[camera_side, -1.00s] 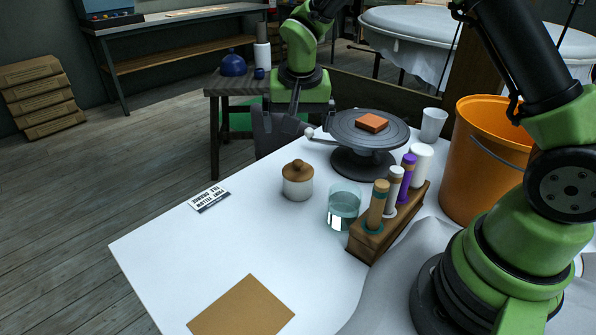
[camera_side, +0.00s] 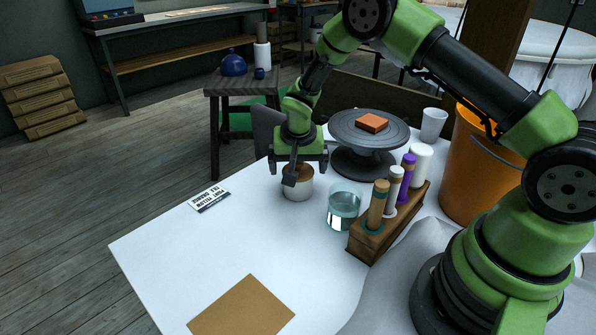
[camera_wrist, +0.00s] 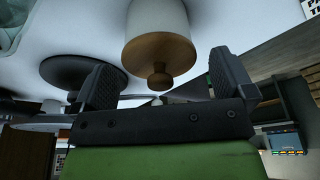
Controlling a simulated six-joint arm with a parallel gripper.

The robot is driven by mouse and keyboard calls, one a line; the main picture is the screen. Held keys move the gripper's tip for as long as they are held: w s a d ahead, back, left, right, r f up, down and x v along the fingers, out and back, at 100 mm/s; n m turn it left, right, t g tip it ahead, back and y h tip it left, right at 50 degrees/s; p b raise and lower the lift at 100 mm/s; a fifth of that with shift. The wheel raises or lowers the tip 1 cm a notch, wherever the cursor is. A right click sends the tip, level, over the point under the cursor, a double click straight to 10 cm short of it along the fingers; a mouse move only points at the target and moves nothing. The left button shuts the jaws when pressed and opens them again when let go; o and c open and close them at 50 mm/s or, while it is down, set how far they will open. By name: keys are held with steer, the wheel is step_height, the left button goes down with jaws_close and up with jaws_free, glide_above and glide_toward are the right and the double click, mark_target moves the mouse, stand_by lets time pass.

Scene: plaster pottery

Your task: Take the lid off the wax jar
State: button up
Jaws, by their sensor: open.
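The wax jar (camera_side: 298,192) is a small white pot standing upright on the white table, left of the glass of water. Its brown wooden lid (camera_side: 304,172) is on it, and my gripper partly hides the knob. In the wrist view the lid (camera_wrist: 158,52) and its round knob (camera_wrist: 160,77) show clearly, with the white jar (camera_wrist: 155,14) beyond. My gripper (camera_side: 305,176) is over the jar, pointing down. In the wrist view its two fingers (camera_wrist: 165,78) are wide apart, one on each side of the knob, and hold nothing.
A glass of water (camera_side: 343,207) stands close right of the jar. A wooden rack (camera_side: 385,230) with several bottles, a dark turntable (camera_side: 352,124) with an orange block, and an orange bucket (camera_side: 474,180) are further right. The table left and front of the jar is mostly clear, with a brown sheet (camera_side: 241,308).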

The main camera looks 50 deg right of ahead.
steer(key=c, duration=0.9)
